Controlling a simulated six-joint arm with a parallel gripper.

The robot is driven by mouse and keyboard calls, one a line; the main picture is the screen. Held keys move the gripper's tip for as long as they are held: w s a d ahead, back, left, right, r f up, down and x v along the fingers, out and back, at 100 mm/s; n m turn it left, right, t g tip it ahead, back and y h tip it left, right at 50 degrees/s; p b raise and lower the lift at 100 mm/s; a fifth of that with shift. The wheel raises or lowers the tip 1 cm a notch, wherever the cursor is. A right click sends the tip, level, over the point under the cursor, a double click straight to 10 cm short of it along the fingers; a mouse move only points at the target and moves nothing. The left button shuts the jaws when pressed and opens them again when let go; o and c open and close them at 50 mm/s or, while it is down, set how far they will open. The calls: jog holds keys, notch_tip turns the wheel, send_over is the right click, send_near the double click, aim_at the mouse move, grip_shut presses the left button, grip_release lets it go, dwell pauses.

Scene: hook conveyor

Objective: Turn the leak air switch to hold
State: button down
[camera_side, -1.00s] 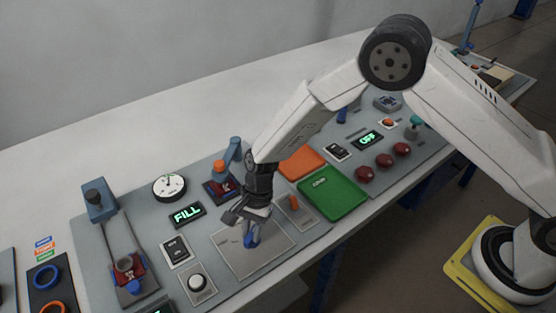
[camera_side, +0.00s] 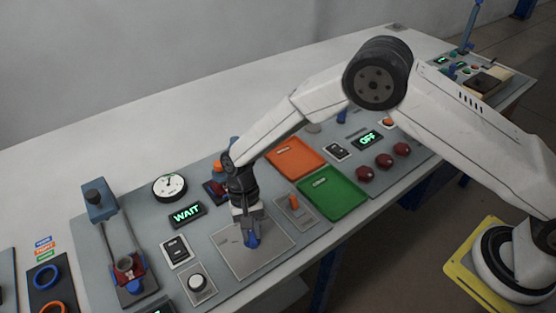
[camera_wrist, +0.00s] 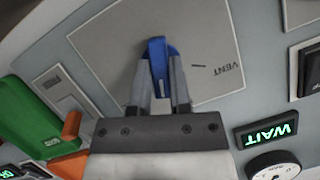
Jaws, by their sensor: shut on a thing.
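The leak air switch looks to be the blue lever (camera_side: 253,240) on a square grey plate (camera_side: 262,258). In the wrist view the blue lever (camera_wrist: 157,50) stands between the tips of my gripper (camera_wrist: 158,72), which is shut on it. A short mark and the word VENT show on the plate (camera_wrist: 115,40), to the right of the lever in that view. In the side view my gripper (camera_side: 248,228) points down onto the lever and hides part of it. Any hold label is hidden or too small to read.
A display (camera_side: 187,215) reads WAIT, with a round gauge (camera_side: 169,187) behind it. An orange switch (camera_side: 294,203), a green tray (camera_side: 334,192) and an orange tray (camera_side: 295,157) lie to the right. A black switch (camera_side: 176,251) and a white button (camera_side: 198,282) stand to the left.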

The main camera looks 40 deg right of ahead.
jog(key=n+h, duration=0.1)
jog(key=n, duration=0.2)
jog(key=shift+n, duration=0.3)
dwell(0.4)
jog(key=c, duration=0.6)
grip_release()
jog(key=shift+o, duration=0.2)
jog(key=shift+r, duration=0.1)
jog(key=v, duration=0.7)
jog(key=shift+w+a+r, duration=0.15)
jog(key=shift+w+r, duration=0.1)
jog(key=shift+r, duration=0.05)
